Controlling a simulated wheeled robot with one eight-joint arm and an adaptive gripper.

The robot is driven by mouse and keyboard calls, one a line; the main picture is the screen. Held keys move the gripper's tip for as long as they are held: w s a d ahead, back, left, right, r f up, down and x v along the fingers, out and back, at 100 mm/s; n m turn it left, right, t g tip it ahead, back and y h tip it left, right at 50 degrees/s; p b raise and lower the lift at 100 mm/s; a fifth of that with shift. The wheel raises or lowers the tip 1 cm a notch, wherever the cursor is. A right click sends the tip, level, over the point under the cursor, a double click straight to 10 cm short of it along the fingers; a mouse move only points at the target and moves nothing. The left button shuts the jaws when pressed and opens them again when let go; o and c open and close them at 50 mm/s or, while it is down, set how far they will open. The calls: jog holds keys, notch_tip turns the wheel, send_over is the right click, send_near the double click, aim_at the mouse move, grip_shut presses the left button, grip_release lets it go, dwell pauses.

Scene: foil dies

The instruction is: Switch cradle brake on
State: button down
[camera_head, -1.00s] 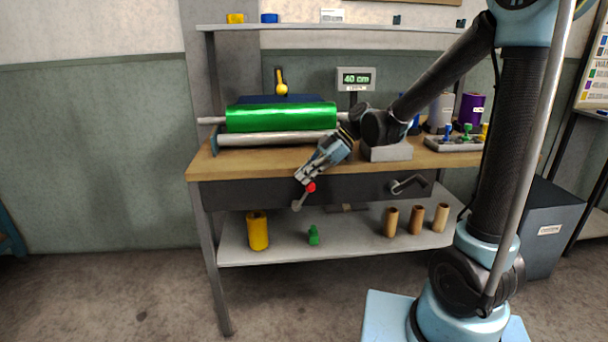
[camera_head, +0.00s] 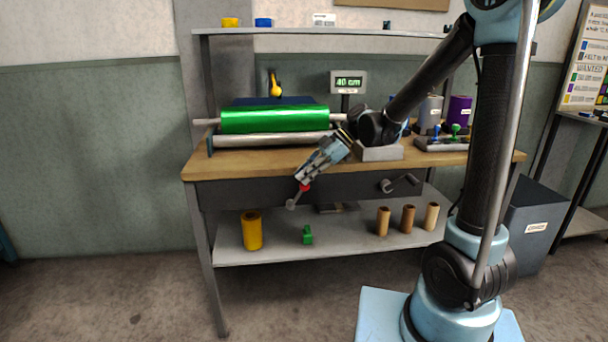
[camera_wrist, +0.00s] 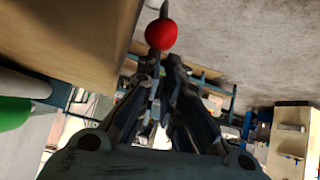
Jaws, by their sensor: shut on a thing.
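The brake lever, a short grey arm with a red ball knob (camera_head: 305,188), is on the front of the bench and leans up to the right from its grey lower end (camera_head: 291,204). My gripper (camera_head: 302,181) points down-left at the knob and is shut on it, partly covering it. In the wrist view the red knob (camera_wrist: 161,34) shows at the tips of my gripper (camera_wrist: 161,68); the exact contact is hard to see. Behind on the bench, a green foil roll (camera_head: 275,119) lies in the cradle above a silver roller (camera_head: 270,140).
The wooden bench top (camera_head: 235,165) has a dark front panel with a crank handle (camera_head: 400,183) right of the lever. A lower shelf (camera_head: 275,253) holds a yellow roll (camera_head: 252,230), a green piece (camera_head: 307,235) and brown tubes (camera_head: 408,218). A display (camera_head: 348,82) reads 40 cm.

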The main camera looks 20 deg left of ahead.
jog(key=shift+w+a+r, duration=0.2)
jog(key=shift+a+r, duration=0.25)
jog(key=shift+a, duration=0.15)
jog(key=shift+s+r, duration=0.75)
jog(key=shift+r, duration=0.3)
jog(key=w+d+r, duration=0.3)
jog(key=d, duration=0.4)
jog(key=shift+w+d+r, duration=0.25)
jog(key=shift+r, duration=0.1)
jog(key=s+d+f+m+t+h, duration=0.2)
jog(key=s+d+f+m, duration=0.2)
jog(key=d+m, duration=0.4)
jog(key=s+d+f+m+t+h, duration=0.2)
jog(key=s+d+f+m, duration=0.3)
jog(key=d, duration=1)
jog(key=s+d+f+m+t+h, duration=0.2)
jog(key=s+d+f+m+h, duration=0.2)
jog(key=d+m, duration=0.7)
jog(key=shift+s+d+f+m+t, duration=0.3)
jog(key=shift+s+d+f, duration=0.1)
jog(key=shift+f, duration=0.45)
